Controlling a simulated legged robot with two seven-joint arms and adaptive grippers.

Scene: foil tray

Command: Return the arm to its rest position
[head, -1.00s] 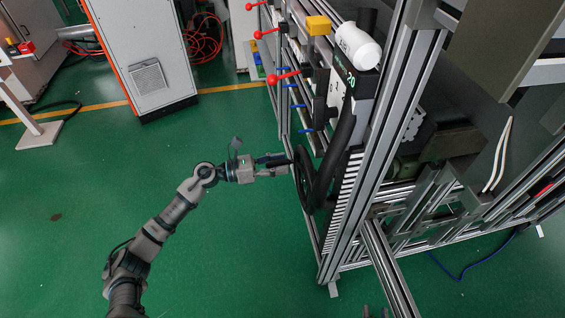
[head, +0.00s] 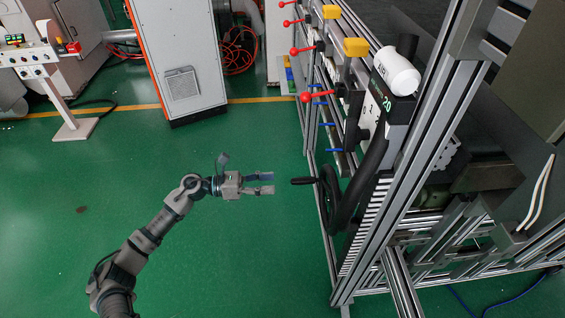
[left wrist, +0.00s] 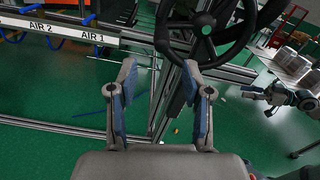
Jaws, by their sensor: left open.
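My left arm (head: 152,235) reaches in from the lower left in the head view. Its gripper (head: 272,183) is open and empty, a little left of the black crank handle (head: 303,181) on the handwheel (head: 343,205). A gap of green floor shows between the fingertips and the handle. In the left wrist view the two fingers (left wrist: 158,80) are spread with nothing between them. The black handwheel (left wrist: 225,45) shows beyond them at the top. My right gripper is not in the head view.
An aluminium frame machine (head: 400,190) fills the right side, with red-knobbed levers (head: 306,97) and blue levers along its near side. A grey cabinet (head: 182,85) stands at the back left. The green floor (head: 80,170) around and left of my arm is clear.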

